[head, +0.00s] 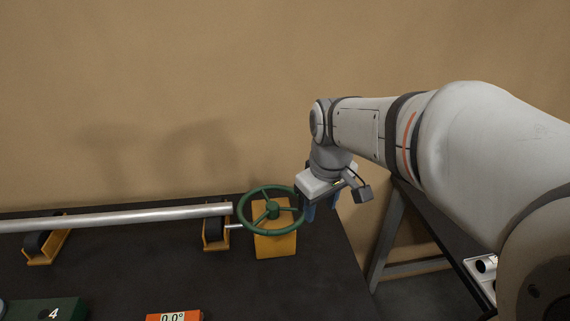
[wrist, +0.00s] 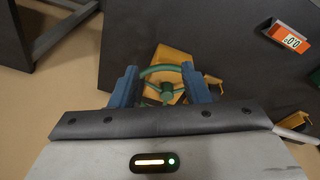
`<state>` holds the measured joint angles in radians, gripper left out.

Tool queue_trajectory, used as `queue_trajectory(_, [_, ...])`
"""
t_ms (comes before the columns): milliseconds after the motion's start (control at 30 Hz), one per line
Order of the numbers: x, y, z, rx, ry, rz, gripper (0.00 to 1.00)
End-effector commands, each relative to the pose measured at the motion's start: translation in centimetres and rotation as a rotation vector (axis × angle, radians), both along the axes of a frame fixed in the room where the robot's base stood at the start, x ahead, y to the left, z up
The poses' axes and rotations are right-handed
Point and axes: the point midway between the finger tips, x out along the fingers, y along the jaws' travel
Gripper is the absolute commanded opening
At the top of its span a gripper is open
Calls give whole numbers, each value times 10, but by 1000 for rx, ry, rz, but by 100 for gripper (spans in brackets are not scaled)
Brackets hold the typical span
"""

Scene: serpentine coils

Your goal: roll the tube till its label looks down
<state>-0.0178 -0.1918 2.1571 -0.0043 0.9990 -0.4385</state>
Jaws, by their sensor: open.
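The silver tube (head: 120,218) lies level across the left of the head view on roller stands; I cannot see a label on it. A green handwheel (head: 272,211) on a yellow block (head: 275,243) stands at the tube's right end. My gripper (head: 318,207) is open with blue fingers, pointing down beside the wheel's right rim. In the wrist view the green handwheel (wrist: 163,87) shows between and beyond my gripper's fingers (wrist: 162,84). I cannot tell whether a finger touches the rim. The tube's end (wrist: 298,119) shows at the wrist view's right edge.
Yellow roller stands (head: 216,234) and (head: 40,249) bear the tube. An orange readout (head: 174,316) shows 0.0° at the front. A green box (head: 45,311) marked 4 stands front left. The dark table top (head: 310,285) is bare at front right.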

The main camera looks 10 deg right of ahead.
Motion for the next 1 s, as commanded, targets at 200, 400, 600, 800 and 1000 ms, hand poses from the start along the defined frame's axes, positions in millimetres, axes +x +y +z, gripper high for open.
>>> queue_trajectory(200, [93, 0, -15, -42, 93, 325, 42])
queue_trajectory(400, [150, 0, -39, -56, 149, 556, 42])
queue_trajectory(600, [172, 0, -52, -58, 171, 655, 42])
queue_trajectory(800, [174, 0, -72, -57, 175, 667, 42])
queue_trajectory(1000, [173, 0, -105, -57, 175, 665, 42])
